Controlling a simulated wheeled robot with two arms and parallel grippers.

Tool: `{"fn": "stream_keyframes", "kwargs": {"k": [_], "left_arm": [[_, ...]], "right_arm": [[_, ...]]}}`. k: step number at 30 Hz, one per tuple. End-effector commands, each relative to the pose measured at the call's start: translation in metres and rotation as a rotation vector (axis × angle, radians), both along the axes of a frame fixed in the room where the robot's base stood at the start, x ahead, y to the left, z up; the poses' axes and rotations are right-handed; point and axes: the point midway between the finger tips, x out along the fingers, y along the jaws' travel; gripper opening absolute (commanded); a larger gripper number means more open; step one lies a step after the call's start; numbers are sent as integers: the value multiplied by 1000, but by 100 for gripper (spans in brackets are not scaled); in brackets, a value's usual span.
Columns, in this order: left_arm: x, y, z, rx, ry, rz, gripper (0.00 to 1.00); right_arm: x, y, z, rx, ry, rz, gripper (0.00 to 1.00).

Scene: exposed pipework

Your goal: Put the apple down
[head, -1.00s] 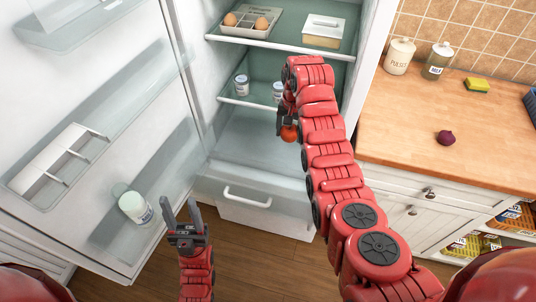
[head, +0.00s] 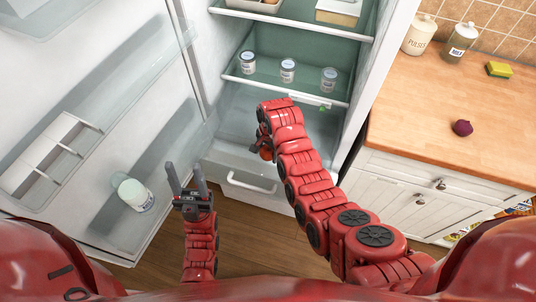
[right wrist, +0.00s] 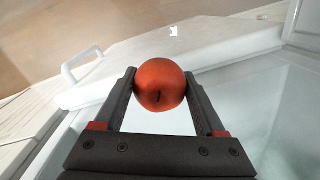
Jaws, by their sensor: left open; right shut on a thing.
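The red-orange apple (right wrist: 161,85) is held between the fingers of my right gripper (right wrist: 160,100) in the right wrist view. In the head view the apple (head: 266,154) shows as a small patch beside my right gripper (head: 262,145), mostly covered by my arm. The right gripper is inside the open fridge (head: 225,112), low down, above the drawer. I cannot tell whether the apple touches a surface. My left gripper (head: 187,185) is open and empty, in front of the fridge, with its fingers pointing up.
Jars (head: 288,70) stand on a glass shelf (head: 300,90) above the right gripper. The fridge drawer (head: 240,187) is below it. The open door (head: 100,100) is at left, with a white jar (head: 135,193). At right, a wooden counter (head: 420,110) holds an onion (head: 462,128) and a sponge (head: 498,69).

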Motion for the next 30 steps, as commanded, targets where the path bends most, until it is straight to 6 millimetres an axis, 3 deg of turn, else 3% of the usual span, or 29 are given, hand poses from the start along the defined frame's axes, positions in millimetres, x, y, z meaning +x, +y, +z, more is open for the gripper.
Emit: {"fn": "stream_keyframes", "kwargs": {"k": [9, 21, 22, 26, 30], "left_arm": [[0, 0, 8, 0, 0, 0, 50], [0, 0, 3, 0, 0, 0, 50], [0, 0, 4, 0, 0, 0, 50], [0, 0, 5, 0, 0, 0, 50], [0, 0, 5, 0, 0, 0, 50]], "right_arm": [[0, 0, -28, -1, 2, 0, 11], [0, 0, -36, -1, 1, 0, 11], [0, 0, -34, -1, 1, 0, 78], [0, -1, -34, -1, 1, 0, 100], [0, -1, -34, -2, 1, 0, 100]]}}
